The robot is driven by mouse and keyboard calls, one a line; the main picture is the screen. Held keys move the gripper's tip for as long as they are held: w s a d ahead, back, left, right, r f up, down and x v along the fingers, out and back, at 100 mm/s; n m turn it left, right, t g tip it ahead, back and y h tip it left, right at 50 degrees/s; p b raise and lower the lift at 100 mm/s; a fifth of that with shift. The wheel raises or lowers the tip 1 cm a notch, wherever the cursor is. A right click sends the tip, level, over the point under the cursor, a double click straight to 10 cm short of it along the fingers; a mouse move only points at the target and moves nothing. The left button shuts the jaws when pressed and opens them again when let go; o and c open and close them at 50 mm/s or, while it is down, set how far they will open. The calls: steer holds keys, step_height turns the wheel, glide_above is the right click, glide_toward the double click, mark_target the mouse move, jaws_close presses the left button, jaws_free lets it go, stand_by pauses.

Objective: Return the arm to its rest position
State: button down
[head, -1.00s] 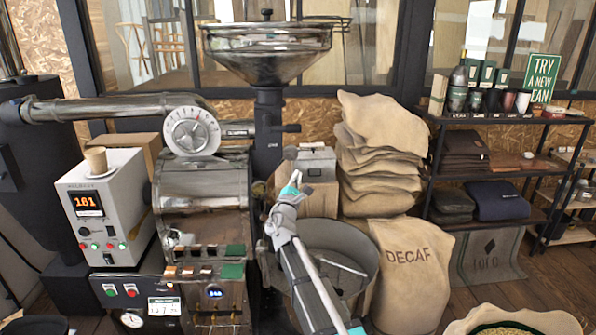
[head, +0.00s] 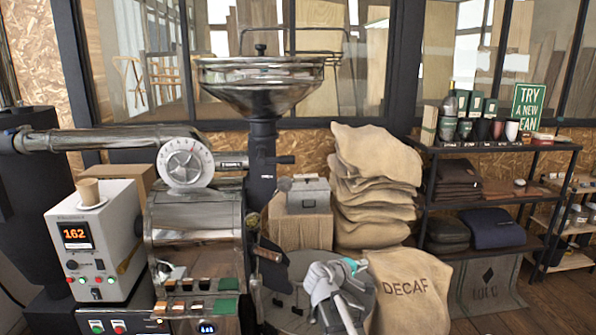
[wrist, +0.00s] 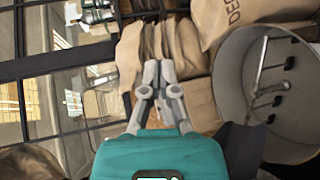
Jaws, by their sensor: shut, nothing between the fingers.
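My gripper (wrist: 158,72) points up the wrist view with its two grey fingertips together and nothing between them. In the head view my arm's grey and teal end (head: 335,283) is low, in front of the roaster's round cooling tray (head: 284,300). The fingertips cannot be made out there. In the wrist view the cooling tray (wrist: 228,85) is to the right of the fingers, apart from them. Burlap sacks (wrist: 150,38) are beyond the fingertips.
The roaster drum (head: 195,232) and a control box (head: 95,245) with a cup on top stand at left. A black shelf (head: 490,148) with goods stands farther right, by bare floor.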

steer(key=s+d+f+m+g+y, duration=0.3)
steer(key=s+f+m+g+y, duration=0.25)
steer(key=s+f, duration=0.55)
steer(key=s+a+f+m+g+y, duration=0.1)
steer(key=s+a+f+g+y, duration=0.1)
steer(key=s, duration=0.3)
steer(key=s+a+f+m+g+y+b, duration=0.1)
steer(key=s+a+m+g+y, duration=0.1)
steer(key=s, duration=0.4)
steer(key=shift+a+f+y, duration=0.4)
steer(key=shift+a+y, duration=0.15)
steer(key=shift+y, duration=0.4)
